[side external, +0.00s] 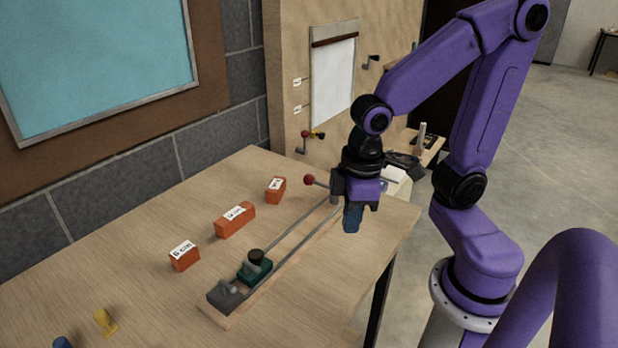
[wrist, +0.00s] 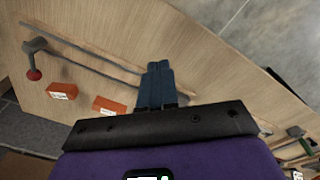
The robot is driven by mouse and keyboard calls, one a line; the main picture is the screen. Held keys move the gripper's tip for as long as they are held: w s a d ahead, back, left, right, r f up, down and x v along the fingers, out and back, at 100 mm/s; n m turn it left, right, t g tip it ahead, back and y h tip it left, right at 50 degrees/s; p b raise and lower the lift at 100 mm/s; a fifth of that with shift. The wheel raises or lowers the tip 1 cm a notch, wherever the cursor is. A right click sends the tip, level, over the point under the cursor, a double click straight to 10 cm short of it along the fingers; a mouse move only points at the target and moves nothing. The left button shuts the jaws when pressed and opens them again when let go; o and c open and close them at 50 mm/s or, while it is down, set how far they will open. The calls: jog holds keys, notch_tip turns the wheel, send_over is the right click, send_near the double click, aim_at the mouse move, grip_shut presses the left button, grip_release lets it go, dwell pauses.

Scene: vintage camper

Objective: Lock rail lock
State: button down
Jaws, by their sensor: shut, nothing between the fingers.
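A rail of two thin rods (side external: 290,256) runs along the table to a grey end block (side external: 225,294). A dark green carriage (side external: 256,268) with a black knob sits on it near that block. A lever with a red ball (side external: 309,180) stands by the other end, its base partly hidden by my gripper. A red-ball lever (wrist: 33,74) also shows at the left of the wrist view. My gripper (side external: 352,218) points down beside that end of the rail, apart from the red ball. Its blue fingers (wrist: 158,80) are together and empty.
Orange labelled blocks (side external: 235,219) stand in a row beside the rail. A yellow piece (side external: 105,322) is at the front left. A panel (side external: 285,60) with small levers rises behind the table. The table's left part is mostly clear.

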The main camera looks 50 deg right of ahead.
jog(key=w+d+m+t+h, duration=0.1)
jog(key=w+d+m, duration=0.4)
jog(key=w+m, duration=0.7)
jog(key=w+d+f+m+h, duration=0.1)
jog(key=w+d+f+m, duration=0.1)
jog(key=w+d+m, duration=0.5)
jog(key=shift+w+d+f+h, duration=0.2)
jog(key=shift+w+d+h, duration=0.2)
jog(key=shift+w+d, duration=1.5)
jog(key=shift+s+d, duration=0.45)
send_near(308, 183)
jog(key=f, duration=0.2)
jog(key=s+a+f, duration=0.2)
jog(key=f, duration=0.1)
jog(key=shift+a+f, duration=0.2)
jog(key=shift+f, duration=0.1)
jog(key=shift+w+d+f, duration=0.1)
jog(key=shift+w+d, duration=0.65)
jog(key=shift+d, duration=0.3)
jog(key=shift+w+d+f, duration=0.1)
jog(key=shift+w+d, duration=0.3)
jog(key=shift+d, duration=0.15)
jog(key=shift+d+m, duration=0.1)
jog(key=shift+m, duration=0.3)
